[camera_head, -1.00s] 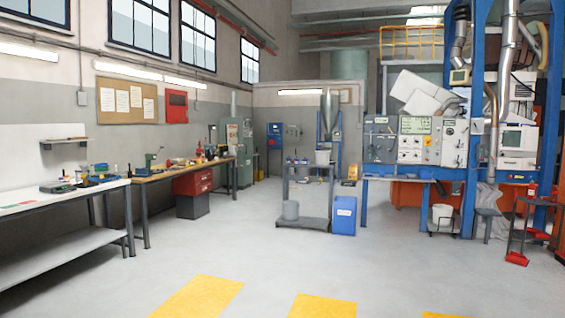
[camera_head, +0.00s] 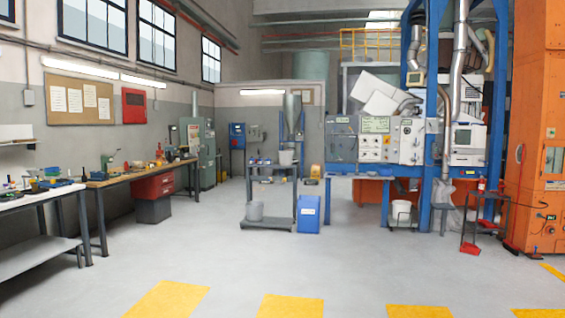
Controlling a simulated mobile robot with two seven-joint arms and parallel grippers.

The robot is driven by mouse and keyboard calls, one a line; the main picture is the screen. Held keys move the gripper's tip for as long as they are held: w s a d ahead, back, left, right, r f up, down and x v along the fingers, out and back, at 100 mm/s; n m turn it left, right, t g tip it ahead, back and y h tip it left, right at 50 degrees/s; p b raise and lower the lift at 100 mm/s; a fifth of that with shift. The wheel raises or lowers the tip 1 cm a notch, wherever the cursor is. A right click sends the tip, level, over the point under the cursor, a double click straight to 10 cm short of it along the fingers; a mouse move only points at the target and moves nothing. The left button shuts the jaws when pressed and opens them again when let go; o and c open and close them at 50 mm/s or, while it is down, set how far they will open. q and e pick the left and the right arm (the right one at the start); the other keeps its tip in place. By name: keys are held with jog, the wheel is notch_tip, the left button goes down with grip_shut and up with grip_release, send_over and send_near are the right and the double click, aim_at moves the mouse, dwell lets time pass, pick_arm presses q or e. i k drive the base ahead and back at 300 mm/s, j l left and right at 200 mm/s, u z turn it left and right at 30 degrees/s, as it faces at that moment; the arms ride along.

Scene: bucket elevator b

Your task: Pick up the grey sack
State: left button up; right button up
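A crumpled grey shape that looks like the grey sack (camera_head: 442,191) is at the right, at the foot of the blue frame (camera_head: 424,195). It is small and far off. I cannot tell whether the grey shape rests on the floor or leans on the frame. Neither of my grippers is in view.
Workbenches (camera_head: 121,180) line the left wall. A grey trolley (camera_head: 273,222) and a blue bin (camera_head: 308,214) stand mid-room. A red-and-dark stand (camera_head: 484,222) and an orange machine (camera_head: 546,130) are at the right. The floor in front is clear, with yellow markings (camera_head: 290,306).

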aim_at(285, 157)
jog(key=i+z, duration=0.3)
jog(key=i, duration=3.05)
jog(key=i+l+u, duration=0.1)
jog(key=i, duration=0.7)
jog(key=i+u, duration=0.45)
jog(key=i, duration=0.25)
jog(key=i+l+u, duration=0.25)
jog(key=i+u, duration=0.2)
jog(key=i, duration=0.25)
jog(key=i+u, duration=0.45)
jog(key=i, duration=4.4)
jog(key=j+u, duration=0.05)
jog(key=j, duration=0.1)
